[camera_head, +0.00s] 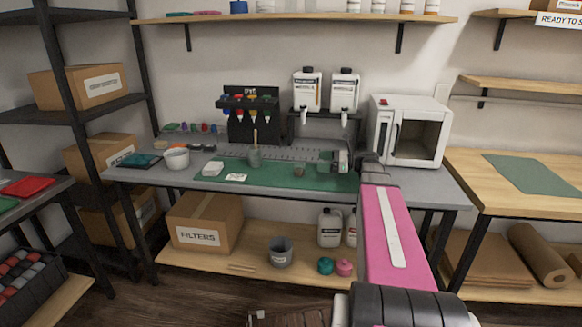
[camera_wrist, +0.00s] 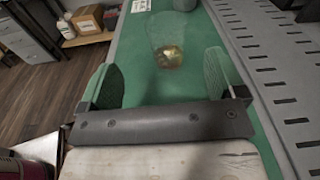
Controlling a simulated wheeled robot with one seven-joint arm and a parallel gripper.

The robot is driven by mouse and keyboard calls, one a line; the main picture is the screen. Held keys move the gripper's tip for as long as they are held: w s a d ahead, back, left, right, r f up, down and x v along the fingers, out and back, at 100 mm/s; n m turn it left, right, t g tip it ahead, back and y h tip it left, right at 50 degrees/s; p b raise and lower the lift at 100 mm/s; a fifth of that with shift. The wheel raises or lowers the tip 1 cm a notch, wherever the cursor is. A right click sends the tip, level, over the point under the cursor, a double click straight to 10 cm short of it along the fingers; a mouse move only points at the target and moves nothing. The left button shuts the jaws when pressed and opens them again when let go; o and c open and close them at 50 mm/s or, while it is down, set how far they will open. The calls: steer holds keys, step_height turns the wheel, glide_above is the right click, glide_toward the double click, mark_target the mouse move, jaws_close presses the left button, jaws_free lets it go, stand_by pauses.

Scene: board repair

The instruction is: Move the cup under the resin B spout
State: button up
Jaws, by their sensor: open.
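The cup (camera_wrist: 168,48) is small and clear, with some amber stuff at its bottom. It stands on the green mat (camera_wrist: 140,85), ahead of my fingers in the wrist view. In the head view the cup (camera_head: 299,171) shows small on the mat, left of my gripper (camera_head: 337,160). My gripper (camera_wrist: 160,72) is open, and nothing is between its fingers. Two white resin bottles (camera_head: 307,88) (camera_head: 344,89) stand on a black rack with a spout under each (camera_head: 303,117) (camera_head: 344,118). Their labels are too small to tell A from B.
A grey cup with a stick (camera_head: 254,157) stands on the mat farther left. A white tub (camera_head: 176,158) is at the bench's left. A white microwave-like box (camera_head: 409,131) stands right of the rack. A slotted grey strip (camera_wrist: 270,70) runs beside the mat.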

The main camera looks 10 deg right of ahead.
mark_target(299, 158)
steer(key=shift+w+d+f+y, duration=0.1)
steer(key=shift+w+d+y, duration=0.1)
steer(key=shift+d, duration=0.15)
steer(key=shift+w+d+y, duration=0.1)
steer(key=shift+d+y, duration=0.1)
steer(key=shift+d, duration=0.1)
steer(key=x, duration=1)
steer(key=shift+a+f, duration=0.15)
steer(key=shift+a, duration=0.25)
steer(key=c, duration=1.1)
steer(key=shift+r, duration=0.2)
